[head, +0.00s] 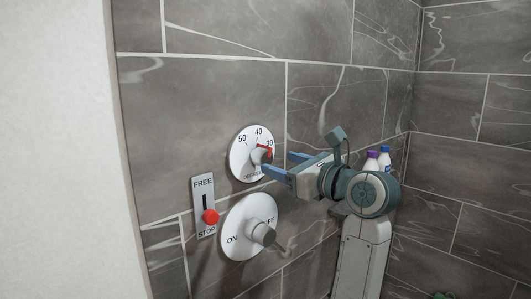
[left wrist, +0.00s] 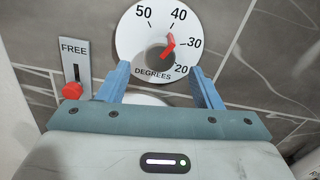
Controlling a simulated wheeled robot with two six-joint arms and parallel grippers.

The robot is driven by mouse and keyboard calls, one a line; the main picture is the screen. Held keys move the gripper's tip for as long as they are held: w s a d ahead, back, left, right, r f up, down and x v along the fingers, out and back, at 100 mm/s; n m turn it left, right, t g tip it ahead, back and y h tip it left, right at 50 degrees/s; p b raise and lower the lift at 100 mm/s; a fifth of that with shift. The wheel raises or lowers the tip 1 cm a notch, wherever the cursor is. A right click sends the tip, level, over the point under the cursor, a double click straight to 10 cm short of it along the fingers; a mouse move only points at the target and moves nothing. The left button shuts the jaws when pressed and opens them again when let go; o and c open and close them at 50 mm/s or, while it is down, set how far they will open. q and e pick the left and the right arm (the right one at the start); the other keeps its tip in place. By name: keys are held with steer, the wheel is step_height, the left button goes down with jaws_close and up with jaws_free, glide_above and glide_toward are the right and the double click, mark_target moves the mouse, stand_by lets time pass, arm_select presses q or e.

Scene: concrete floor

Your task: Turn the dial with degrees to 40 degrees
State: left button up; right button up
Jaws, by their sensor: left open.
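The degrees dial (head: 240,147) is a round white plate on the tiled wall, with a grey knob and a red pointer. In the left wrist view, the dial (left wrist: 130,48) reads 50, 40, 30 and 20 around its rim. The red pointer (left wrist: 169,45) points up and right, between 30 and 40; its exact reading is hard to tell. My left gripper (head: 277,161) is open at the right of the dial. In the left wrist view its blue fingers (left wrist: 160,70) stand apart on either side of the dial's lower part, with nothing held. My right gripper is not in view.
Below is a larger ON/OFF dial (head: 238,214) with a grey knob. A FREE/STOP slider plate (head: 203,185) with a red knob (head: 210,217) is at its left. Bottles (head: 384,156) stand behind my arm near the corner. A pale wall edge (head: 60,150) is at left.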

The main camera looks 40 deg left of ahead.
mark_target(267, 158)
arm_select(q)
steer(key=a, duration=0.2)
steer(key=a+p, duration=0.1)
steer(key=a, duration=0.1)
steer(key=shift+w+r, duration=0.1)
steer(key=shift+r, duration=0.1)
steer(key=shift+a, duration=0.35)
steer(key=shift+a+p, duration=0.35)
steer(key=shift+w+a+f, duration=0.15)
steer(key=shift+a, duration=0.35)
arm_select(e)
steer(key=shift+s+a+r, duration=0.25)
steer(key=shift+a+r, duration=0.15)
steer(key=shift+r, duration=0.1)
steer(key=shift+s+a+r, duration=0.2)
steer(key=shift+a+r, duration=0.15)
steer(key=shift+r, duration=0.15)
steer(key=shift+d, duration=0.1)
